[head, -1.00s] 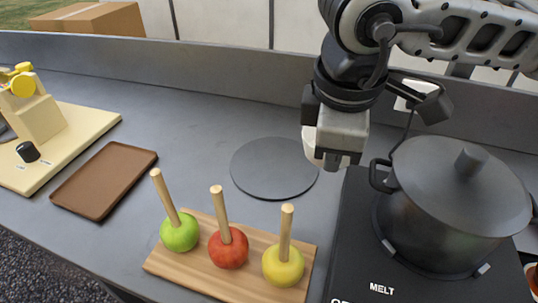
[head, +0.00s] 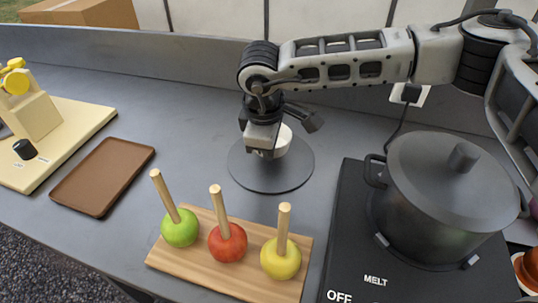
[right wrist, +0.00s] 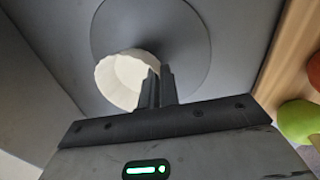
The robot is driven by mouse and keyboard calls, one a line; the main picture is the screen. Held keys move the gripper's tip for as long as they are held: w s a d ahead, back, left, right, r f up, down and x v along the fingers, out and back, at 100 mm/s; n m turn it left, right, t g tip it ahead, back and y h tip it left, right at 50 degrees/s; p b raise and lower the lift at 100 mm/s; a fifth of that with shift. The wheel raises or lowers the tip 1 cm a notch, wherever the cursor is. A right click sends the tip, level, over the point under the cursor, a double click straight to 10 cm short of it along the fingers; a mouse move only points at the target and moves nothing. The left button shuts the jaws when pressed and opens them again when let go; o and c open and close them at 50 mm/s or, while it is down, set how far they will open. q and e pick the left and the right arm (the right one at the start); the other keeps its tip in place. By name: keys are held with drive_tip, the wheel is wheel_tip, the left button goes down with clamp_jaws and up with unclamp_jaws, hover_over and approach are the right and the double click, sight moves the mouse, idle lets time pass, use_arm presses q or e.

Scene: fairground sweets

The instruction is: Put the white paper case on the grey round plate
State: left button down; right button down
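The white paper case (head: 283,140) is a small pleated cup. My right gripper (head: 262,153) is shut on its wall; in the right wrist view the two fingers (right wrist: 158,82) pinch the rim of the case (right wrist: 118,78). The grey round plate (head: 270,182) lies flat on the counter, and the case is over its back part. The plate also shows in the right wrist view (right wrist: 185,35), partly covered by the case. Whether the case touches the plate I cannot tell. My left gripper is not in view.
A wooden board (head: 215,268) with three apples on sticks stands in front of the plate. A lidded pot (head: 440,205) sits on the black hot plate (head: 345,230) at right. A brown tray (head: 102,177) lies at left, beside a cream board (head: 75,130).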

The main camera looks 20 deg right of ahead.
sight(270, 168)
drive_tip(key=shift+s+x, duration=0.1)
drive_tip(key=shift+x, duration=0.6)
drive_tip(key=shift+s+x, duration=0.15)
drive_tip(key=shift+x, duration=0.55)
drive_tip(key=shift+a+f, duration=0.15)
drive_tip(key=shift+f, duration=0.05)
drive_tip(key=shift+f, duration=0.15)
drive_tip(key=c, duration=1.6)
unclamp_jaws()
drive_tip(key=shift+c, duration=0.2)
drive_tip(key=b+v, duration=0.1)
drive_tip(key=v, duration=1.1)
drive_tip(key=shift+r, duration=0.3)
